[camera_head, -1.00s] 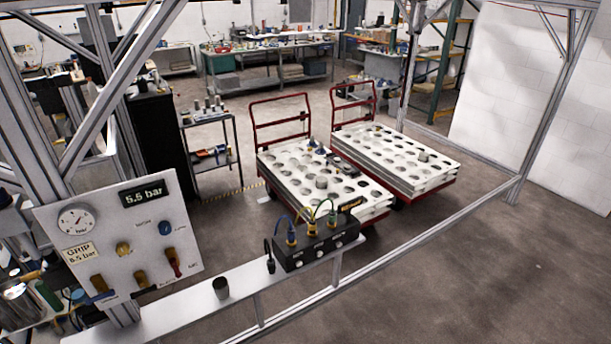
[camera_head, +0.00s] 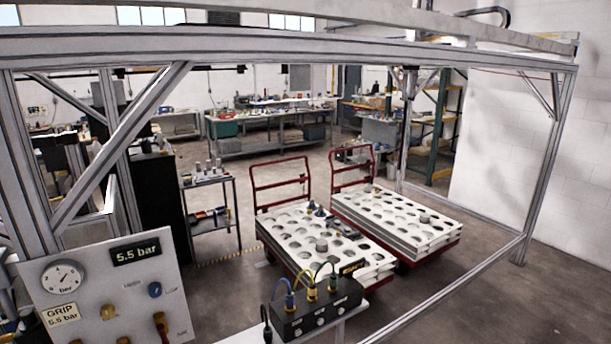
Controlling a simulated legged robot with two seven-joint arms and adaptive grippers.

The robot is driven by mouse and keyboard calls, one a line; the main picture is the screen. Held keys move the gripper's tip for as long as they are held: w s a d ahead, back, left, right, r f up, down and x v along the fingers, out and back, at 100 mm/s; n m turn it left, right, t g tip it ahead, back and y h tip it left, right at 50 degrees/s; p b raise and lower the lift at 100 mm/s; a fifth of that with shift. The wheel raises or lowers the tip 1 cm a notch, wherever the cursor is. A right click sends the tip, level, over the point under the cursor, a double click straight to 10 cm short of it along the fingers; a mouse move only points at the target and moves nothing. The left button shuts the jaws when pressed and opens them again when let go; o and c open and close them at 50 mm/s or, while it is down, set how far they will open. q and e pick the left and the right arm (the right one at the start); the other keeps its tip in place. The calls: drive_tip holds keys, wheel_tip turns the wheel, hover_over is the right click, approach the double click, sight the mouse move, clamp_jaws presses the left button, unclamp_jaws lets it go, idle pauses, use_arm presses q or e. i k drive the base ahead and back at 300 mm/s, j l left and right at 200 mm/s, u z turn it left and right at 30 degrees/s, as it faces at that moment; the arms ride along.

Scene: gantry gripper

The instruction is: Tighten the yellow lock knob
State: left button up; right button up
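A white control panel (camera_head: 92,279) stands at the lower left, its lower part cut off by the picture's bottom edge. A small yellow knob (camera_head: 108,313) sits on it below the middle; I cannot tell how tight it is. The display (camera_head: 136,249) reads 5.5 bar, and the label (camera_head: 61,315) reads GRIP 5.5 bar. Neither of my grippers is in view.
A black box (camera_head: 318,308) with blue, yellow and green cables sits on a rail right of the panel. Two red carts (camera_head: 281,187) (camera_head: 352,171) with white perforated trays stand behind. A metal gantry frame (camera_head: 300,50) spans the view. Floor at lower right is clear.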

sight(107, 311)
drive_tip(key=u, duration=1.3)
